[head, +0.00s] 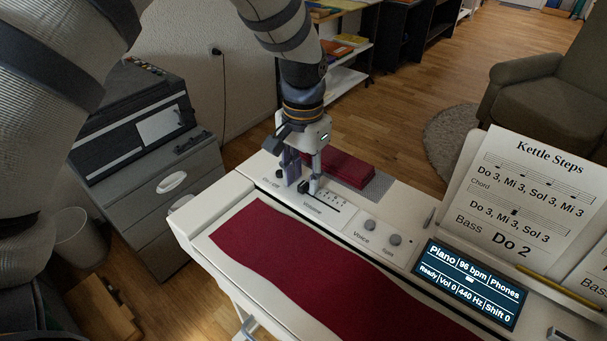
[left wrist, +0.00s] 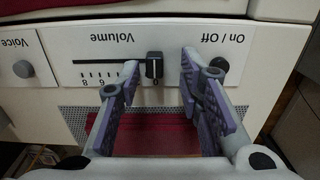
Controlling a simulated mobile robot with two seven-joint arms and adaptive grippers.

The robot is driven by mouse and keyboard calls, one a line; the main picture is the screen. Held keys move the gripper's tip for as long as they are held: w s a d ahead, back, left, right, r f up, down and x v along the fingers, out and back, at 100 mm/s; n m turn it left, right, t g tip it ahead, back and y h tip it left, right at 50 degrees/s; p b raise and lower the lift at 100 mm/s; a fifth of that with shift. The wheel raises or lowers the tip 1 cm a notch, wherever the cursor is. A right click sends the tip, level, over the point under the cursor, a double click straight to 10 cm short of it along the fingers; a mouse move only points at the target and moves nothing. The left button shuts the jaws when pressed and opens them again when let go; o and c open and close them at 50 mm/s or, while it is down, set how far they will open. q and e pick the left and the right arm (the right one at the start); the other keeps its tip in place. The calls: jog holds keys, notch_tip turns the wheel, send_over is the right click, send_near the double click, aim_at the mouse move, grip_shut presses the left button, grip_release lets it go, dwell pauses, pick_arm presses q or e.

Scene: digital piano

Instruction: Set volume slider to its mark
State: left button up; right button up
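The volume slider's dark knob (left wrist: 154,67) stands at the 0 end of its slot (left wrist: 95,62) on the white piano panel. A printed scale with numbers runs along the slot; I cannot make out a separate target mark. My left gripper (head: 303,182) is over the panel at the slider. In the left wrist view my left gripper (left wrist: 159,65) is open, with one finger on each side of the knob and visible gaps to it. The piano's display (head: 470,284) reads Vol 0. My right gripper is not in view.
The On / Off knob (left wrist: 219,66) is close beside one finger. The Voice knob (head: 369,226) and another knob (head: 395,239) are to the right. A red cloth (head: 300,270) covers the keys; a folded red cloth (head: 347,168) lies behind the gripper. A music sheet (head: 528,185) stands at right.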

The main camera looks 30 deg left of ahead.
aim_at(303, 181)
pick_arm(q)
notch_tip(303, 181, up, 12)
dwell(0.3)
